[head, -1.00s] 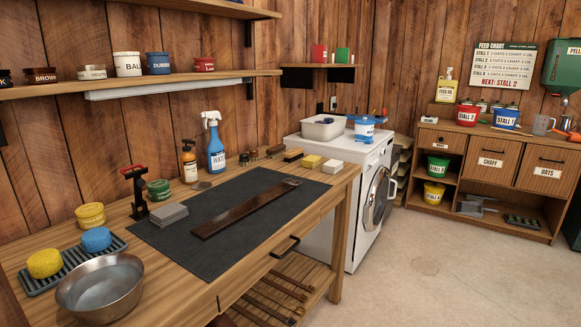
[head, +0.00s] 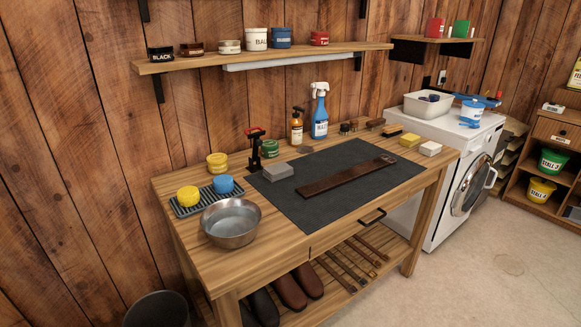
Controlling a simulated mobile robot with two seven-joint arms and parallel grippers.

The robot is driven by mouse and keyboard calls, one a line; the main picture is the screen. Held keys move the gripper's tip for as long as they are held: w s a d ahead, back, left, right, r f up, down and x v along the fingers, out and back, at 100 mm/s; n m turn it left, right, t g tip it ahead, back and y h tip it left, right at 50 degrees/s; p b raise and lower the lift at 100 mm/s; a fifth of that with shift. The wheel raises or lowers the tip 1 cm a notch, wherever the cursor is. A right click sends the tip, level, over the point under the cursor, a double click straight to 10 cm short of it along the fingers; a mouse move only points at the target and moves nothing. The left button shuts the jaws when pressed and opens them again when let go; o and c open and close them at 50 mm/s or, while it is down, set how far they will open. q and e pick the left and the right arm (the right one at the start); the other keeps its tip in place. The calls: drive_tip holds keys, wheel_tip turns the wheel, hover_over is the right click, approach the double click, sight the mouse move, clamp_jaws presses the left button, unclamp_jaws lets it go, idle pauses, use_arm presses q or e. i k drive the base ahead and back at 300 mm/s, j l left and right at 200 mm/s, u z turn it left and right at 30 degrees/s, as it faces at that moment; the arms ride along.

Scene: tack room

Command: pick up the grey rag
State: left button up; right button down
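A grey folded cloth stack, which looks like the grey rag (head: 278,171), lies on the left end of the dark mat (head: 325,205) on the wooden workbench. It sits just right of a black stand with a red top (head: 255,148). A brown leather strap (head: 345,176) lies across the mat to its right. Neither of my grippers shows in the head view.
A metal bowl (head: 231,222), a ribbed tray (head: 206,197) with yellow and blue sponges, and a yellow tin (head: 217,162) stand left of the mat. Bottles (head: 319,112) and brushes line the back. A wall shelf (head: 270,58) hangs above. Floor at right is clear.

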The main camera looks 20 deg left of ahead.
sight(277, 172)
drive_tip(key=u, duration=0.95)
drive_tip(key=i+l+u, duration=0.15)
drive_tip(key=l+u, duration=0.15)
drive_tip(key=u, duration=0.15)
drive_tip(key=l+u, duration=0.45)
drive_tip(key=i+l+u, duration=0.1)
drive_tip(key=l+u, duration=0.3)
drive_tip(key=l, duration=0.35)
